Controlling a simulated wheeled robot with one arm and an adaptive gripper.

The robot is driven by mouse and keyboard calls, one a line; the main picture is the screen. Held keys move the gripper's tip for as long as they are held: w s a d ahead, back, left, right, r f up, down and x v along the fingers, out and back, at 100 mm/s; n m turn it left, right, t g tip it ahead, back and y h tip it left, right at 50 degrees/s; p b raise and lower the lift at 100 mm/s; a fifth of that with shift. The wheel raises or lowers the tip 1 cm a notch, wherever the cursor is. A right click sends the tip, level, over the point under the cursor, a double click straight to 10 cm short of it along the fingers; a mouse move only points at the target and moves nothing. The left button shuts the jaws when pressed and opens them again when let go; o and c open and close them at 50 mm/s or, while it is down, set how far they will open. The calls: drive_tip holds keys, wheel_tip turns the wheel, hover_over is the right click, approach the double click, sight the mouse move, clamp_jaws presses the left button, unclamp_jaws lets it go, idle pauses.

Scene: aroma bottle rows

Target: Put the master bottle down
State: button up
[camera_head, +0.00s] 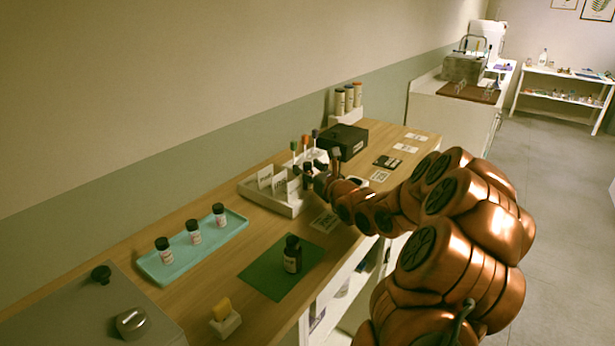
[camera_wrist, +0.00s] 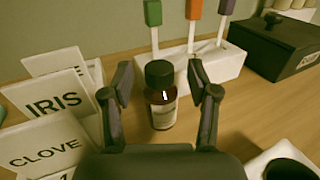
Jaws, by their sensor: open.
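A small brown bottle with a black cap and pale label (camera_wrist: 161,95) stands upright on the wooden table, between the spread fingers of my gripper (camera_wrist: 162,100). Gaps show on both sides, so the fingers do not grip it. In the head view this bottle (camera_head: 308,171) is partly hidden beside my gripper (camera_head: 318,180), behind the card tray. A larger dark bottle (camera_head: 292,256) stands upright on the green mat (camera_head: 262,277). The label texts are too small to read, so I cannot tell by name which is the master bottle.
White cards reading IRIS (camera_wrist: 58,103) and CLOVE (camera_wrist: 45,148) stand close left. A white holder with coloured-handled sticks (camera_wrist: 205,62) is just behind the bottle; a black box (camera_wrist: 278,45) is right. A teal tray (camera_head: 168,272) holds three small bottles. A white-rimmed dark dish (camera_wrist: 290,168) is front right.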

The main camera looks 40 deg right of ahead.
drive_tip(key=shift+w, duration=0.3)
clamp_jaws()
idle(0.4)
drive_tip(key=shift+f, duration=0.1)
